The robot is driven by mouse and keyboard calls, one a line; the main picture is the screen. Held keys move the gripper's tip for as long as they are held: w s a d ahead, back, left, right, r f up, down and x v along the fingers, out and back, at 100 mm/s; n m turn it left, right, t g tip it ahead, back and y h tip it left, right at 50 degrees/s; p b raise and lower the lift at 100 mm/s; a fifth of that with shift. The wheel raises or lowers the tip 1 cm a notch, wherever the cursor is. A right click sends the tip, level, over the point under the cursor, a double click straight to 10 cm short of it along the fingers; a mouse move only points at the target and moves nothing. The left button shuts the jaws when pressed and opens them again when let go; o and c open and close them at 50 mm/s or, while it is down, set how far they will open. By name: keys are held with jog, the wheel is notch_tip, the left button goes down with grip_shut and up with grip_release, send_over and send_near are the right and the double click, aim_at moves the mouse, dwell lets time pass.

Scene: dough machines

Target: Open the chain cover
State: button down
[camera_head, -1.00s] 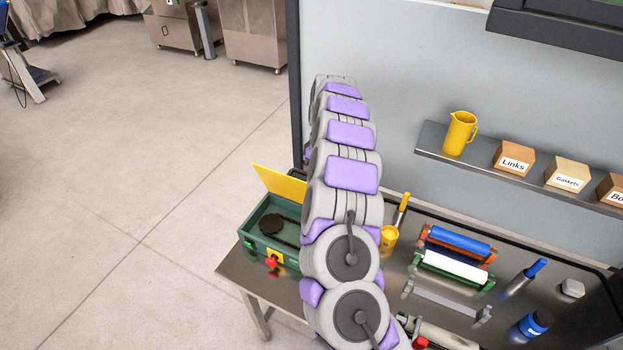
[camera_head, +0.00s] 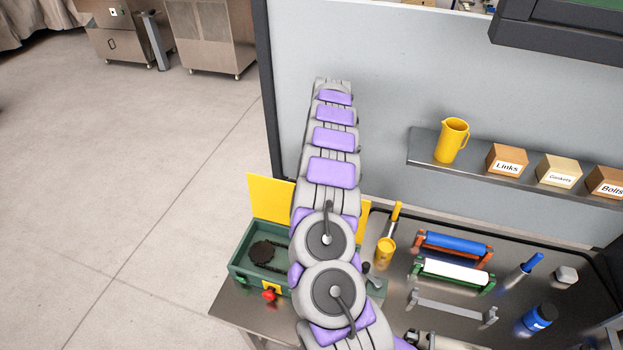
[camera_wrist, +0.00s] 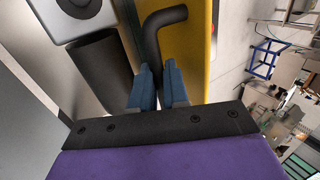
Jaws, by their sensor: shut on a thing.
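The yellow chain cover (camera_head: 270,197) stands raised along the back edge of the green machine box (camera_head: 240,262). A yellow part also shows just right of my arm. Inside the open box are a dark sprocket (camera_head: 262,252) and chain. In the wrist view, the yellow cover (camera_wrist: 188,50) fills the upper middle, with a dark bent handle (camera_wrist: 152,40) in front of it. My gripper (camera_wrist: 160,75) has its blue fingers closed on the lower end of this handle. In the head view my arm hides the gripper and the middle of the cover.
A red knob (camera_head: 269,294) is on the box front. Right of my arm on the metal table are a yellow cup (camera_head: 385,251), a blue roller (camera_head: 452,243), a white roller (camera_head: 453,271) and a blue jar (camera_head: 537,320). A shelf with a yellow jug (camera_head: 452,141) is behind.

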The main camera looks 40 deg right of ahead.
jog(key=shift+a+r, duration=0.15)
jog(key=shift+a, duration=0.2)
jog(key=shift+d, duration=0.15)
jog(key=c, duration=1.4)
grip_release()
jog(key=shift+w+d+f, duration=0.2)
jog(key=shift+w+d, duration=0.05)
jog(key=shift+d, duration=0.1)
jog(key=shift+c, duration=0.2)
jog(key=o, duration=0.3)
jog(key=shift+s+a+r, duration=0.1)
jog(key=shift+a+r, duration=0.05)
jog(key=shift+a, duration=0.1)
jog(key=shift+d, duration=0.2)
